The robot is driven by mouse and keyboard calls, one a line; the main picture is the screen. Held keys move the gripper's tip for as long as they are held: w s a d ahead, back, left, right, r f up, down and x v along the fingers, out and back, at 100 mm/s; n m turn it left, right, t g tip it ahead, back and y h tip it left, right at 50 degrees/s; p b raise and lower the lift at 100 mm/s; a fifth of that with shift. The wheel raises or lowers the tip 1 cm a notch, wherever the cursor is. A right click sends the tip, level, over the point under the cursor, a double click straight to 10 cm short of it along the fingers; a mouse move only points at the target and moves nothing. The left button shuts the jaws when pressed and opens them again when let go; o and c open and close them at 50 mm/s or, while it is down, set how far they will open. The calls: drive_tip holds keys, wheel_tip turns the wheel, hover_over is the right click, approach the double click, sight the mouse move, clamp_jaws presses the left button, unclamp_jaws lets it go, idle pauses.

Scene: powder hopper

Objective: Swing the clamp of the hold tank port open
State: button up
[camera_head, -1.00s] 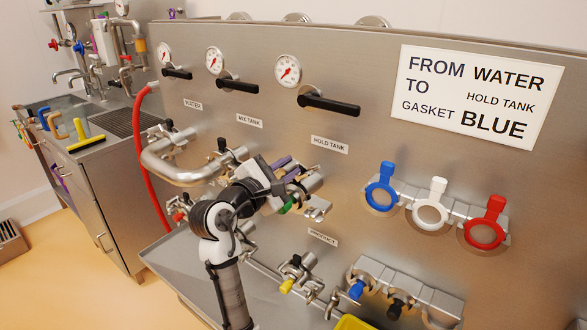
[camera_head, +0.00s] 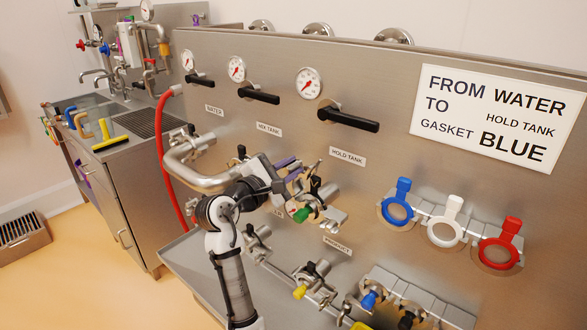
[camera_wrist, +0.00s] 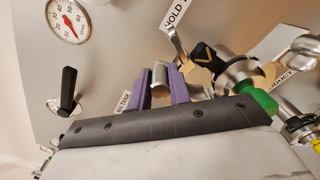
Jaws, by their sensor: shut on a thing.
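The hold tank port (camera_head: 324,190) sticks out of the steel panel below the HOLD TANK label (camera_head: 347,156). My gripper (camera_head: 291,170) is at the left of this port. In the wrist view my gripper (camera_wrist: 161,76) has its two purple fingers closed around a small grey metal piece, which looks like part of the port's clamp (camera_wrist: 160,88). The rest of the clamp is mostly hidden, so I cannot tell how far it stands open. A green part (camera_head: 302,214) shows just below the port, and also in the wrist view (camera_wrist: 262,103).
A bent steel pipe (camera_head: 190,177) lies left of my arm. Black valve handles (camera_head: 348,118) and gauges (camera_head: 309,83) are above. Blue (camera_head: 400,203), white (camera_head: 447,222) and red (camera_head: 501,244) gaskets hang at the right. The product port (camera_head: 312,285) is below.

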drive_tip(key=shift+w+a+p, duration=0.3)
drive_tip(key=shift+w+a, duration=0.15)
drive_tip(key=shift+a, duration=0.2)
drive_tip(key=shift+w+a+p, duration=0.3)
drive_tip(key=shift+w+a, duration=0.15)
drive_tip(key=shift+a, duration=0.2)
drive_tip(key=shift+w+a+f, duration=0.1)
drive_tip(key=shift+w+a, duration=0.1)
drive_tip(key=shift+a, duration=0.05)
drive_tip(key=shift+w+a+f, duration=0.3)
drive_tip(key=shift+w+a, duration=0.1)
drive_tip(key=shift+a, duration=0.15)
drive_tip(key=shift+w+a+f, duration=0.25)
drive_tip(key=shift+w+a, duration=0.1)
drive_tip(key=shift+a, duration=0.15)
drive_tip(key=o, duration=0.4)
drive_tip(key=shift+w+a+f, duration=0.15)
drive_tip(key=o, duration=0.5)
drive_tip(key=shift+c, duration=0.2)
drive_tip(key=shift+f, duration=0.15)
